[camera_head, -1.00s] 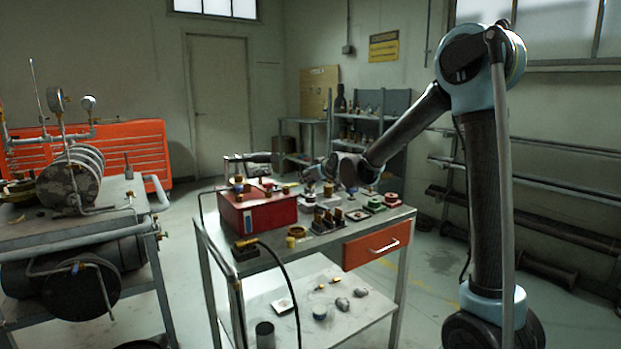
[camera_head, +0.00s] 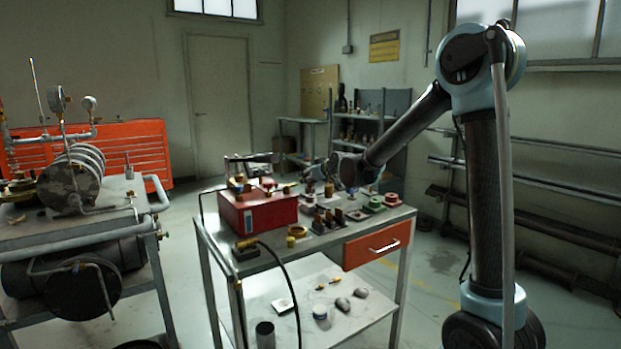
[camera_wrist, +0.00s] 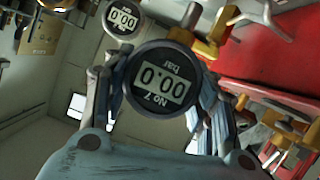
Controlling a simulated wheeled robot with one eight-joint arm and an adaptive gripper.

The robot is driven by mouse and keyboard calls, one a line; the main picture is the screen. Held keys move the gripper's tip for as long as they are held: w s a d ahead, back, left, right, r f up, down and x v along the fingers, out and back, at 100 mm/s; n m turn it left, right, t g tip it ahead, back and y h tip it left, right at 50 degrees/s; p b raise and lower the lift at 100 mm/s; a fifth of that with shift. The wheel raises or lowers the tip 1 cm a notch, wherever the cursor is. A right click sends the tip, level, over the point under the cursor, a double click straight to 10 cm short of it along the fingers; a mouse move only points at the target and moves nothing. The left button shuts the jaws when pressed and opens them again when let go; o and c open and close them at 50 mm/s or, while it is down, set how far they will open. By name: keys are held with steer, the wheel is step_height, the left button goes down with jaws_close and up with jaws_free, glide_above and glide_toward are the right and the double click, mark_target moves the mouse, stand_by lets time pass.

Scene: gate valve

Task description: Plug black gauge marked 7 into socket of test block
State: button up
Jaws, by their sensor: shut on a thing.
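The black gauge marked 7 (camera_wrist: 160,85) is round with a pale digital face reading 0.00 bar. It appears upside down in the wrist view. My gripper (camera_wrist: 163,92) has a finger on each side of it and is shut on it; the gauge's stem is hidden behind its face. The red test block (camera_head: 258,208) stands on the bench in the head view, and its red side (camera_wrist: 275,55) fills the upper right of the wrist view. Brass fittings (camera_wrist: 200,42) lie beyond the gauge; I cannot tell which is the socket. In the head view my gripper (camera_head: 328,170) is small, right of the block.
A second digital gauge (camera_wrist: 122,17) shows behind the held one. Small brass parts (camera_head: 327,220) and green and red pieces (camera_head: 375,204) crowd the bench right of the block. A black hose (camera_head: 285,275) hangs at the front. A cart with piping (camera_head: 75,190) stands left.

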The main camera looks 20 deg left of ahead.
mark_target(310, 183)
steer(key=shift+f, duration=1.75)
steer(key=o, duration=1.3)
steer(key=shift+c, duration=0.2)
steer(key=v, duration=1.2)
steer(key=shift+f, duration=0.15)
